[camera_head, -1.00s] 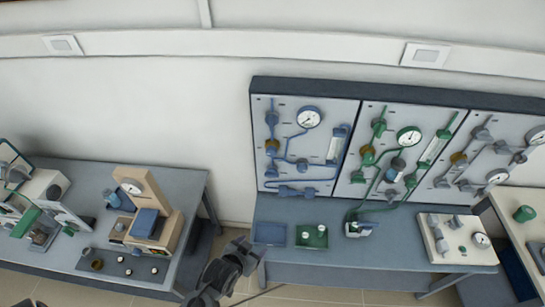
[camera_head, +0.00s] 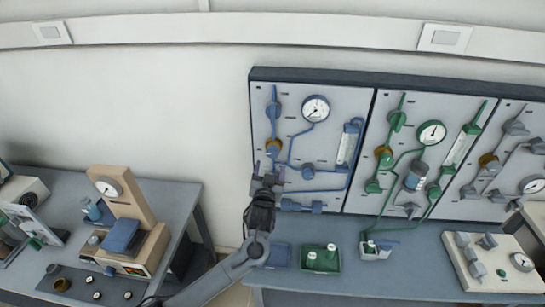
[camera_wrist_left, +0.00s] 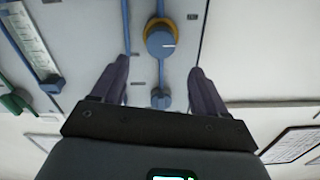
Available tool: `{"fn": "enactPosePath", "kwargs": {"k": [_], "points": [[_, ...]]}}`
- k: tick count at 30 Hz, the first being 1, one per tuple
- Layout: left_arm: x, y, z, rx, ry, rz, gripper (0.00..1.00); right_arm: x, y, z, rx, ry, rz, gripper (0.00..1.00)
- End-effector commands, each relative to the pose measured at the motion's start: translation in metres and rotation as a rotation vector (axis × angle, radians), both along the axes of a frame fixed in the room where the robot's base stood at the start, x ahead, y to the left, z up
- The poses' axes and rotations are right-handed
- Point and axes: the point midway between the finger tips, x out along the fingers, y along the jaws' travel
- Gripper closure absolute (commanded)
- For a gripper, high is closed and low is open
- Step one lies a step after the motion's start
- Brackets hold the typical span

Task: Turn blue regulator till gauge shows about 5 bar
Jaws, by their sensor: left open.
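The blue regulator, a round knob with a brass-coloured ring, sits on the left panel (camera_head: 273,146). It also shows in the left wrist view (camera_wrist_left: 160,40), with a white mark on its blue face. The round white gauge (camera_head: 316,108) is up and right of it; its needle is too small to read. My left gripper (camera_head: 268,170) is open and empty, just below the regulator in the head view. In the left wrist view its fingers (camera_wrist_left: 159,68) are apart, and the regulator is beyond the tips, roughly centred between them. My right gripper is out of view.
A small blue knob (camera_wrist_left: 160,98) shows between the fingers in the left wrist view. A green-piped panel (camera_head: 412,150) adjoins. A green tray (camera_head: 321,258) with bottles lies on the bench.

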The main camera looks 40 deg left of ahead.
Motion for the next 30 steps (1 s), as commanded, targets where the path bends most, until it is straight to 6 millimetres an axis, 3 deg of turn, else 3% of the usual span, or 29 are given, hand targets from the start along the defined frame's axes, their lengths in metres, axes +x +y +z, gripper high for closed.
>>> {"fn": "enactPosePath", "kwargs": {"k": [15, 30], "points": [[0.065, 0.041, 0.0, 0.001, 0.0, 0.002, 0.26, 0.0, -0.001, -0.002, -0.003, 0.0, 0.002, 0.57], [0.078, 0.049, 0.0, -0.001, 0.002, 0.0, 0.26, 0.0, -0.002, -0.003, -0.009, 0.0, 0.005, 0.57]]}}
